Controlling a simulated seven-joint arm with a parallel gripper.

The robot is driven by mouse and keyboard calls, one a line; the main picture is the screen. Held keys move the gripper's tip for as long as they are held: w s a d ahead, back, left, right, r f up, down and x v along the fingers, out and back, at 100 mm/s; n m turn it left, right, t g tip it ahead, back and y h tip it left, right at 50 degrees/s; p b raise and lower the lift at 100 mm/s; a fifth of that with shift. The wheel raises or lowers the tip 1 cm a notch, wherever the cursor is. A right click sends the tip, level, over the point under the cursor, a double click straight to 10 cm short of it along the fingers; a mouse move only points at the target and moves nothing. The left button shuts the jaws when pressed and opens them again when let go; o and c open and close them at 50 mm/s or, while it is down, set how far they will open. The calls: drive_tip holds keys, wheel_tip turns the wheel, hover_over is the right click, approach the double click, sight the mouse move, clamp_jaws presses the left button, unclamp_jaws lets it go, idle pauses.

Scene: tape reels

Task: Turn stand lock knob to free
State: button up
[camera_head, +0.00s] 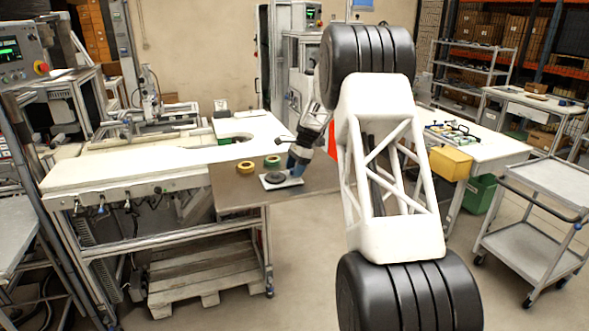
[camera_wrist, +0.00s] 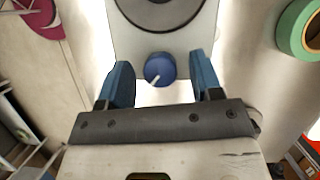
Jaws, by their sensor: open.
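In the wrist view, the round blue lock knob (camera_wrist: 160,69) with a pale pointer line sits on the light stand plate (camera_wrist: 125,40), just in front of a dark disc (camera_wrist: 165,8). The pointer line slants toward the lower left. My gripper (camera_wrist: 161,78) is open, with its two blue fingers on either side of the knob and a gap on each side. In the head view, my gripper (camera_head: 296,165) is over the right part of the stand plate (camera_head: 268,184), near the dark disc (camera_head: 277,177). The knob is hidden there.
The green reel also shows at the right of the wrist view (camera_wrist: 302,28).

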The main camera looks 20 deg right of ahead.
drive_tip(key=shift+c, duration=0.3)
drive_tip(key=c, duration=0.9)
drive_tip(key=shift+o, duration=0.2)
drive_tip(key=shift+n, duration=0.5)
drive_tip(key=shift+n+g, duration=0.6)
drive_tip(key=shift+n, duration=0.6)
drive_tip(key=shift+w+n+g+h, duration=0.1)
drive_tip(key=shift+n+g+h, duration=0.5)
drive_tip(key=shift+n, duration=1.4)
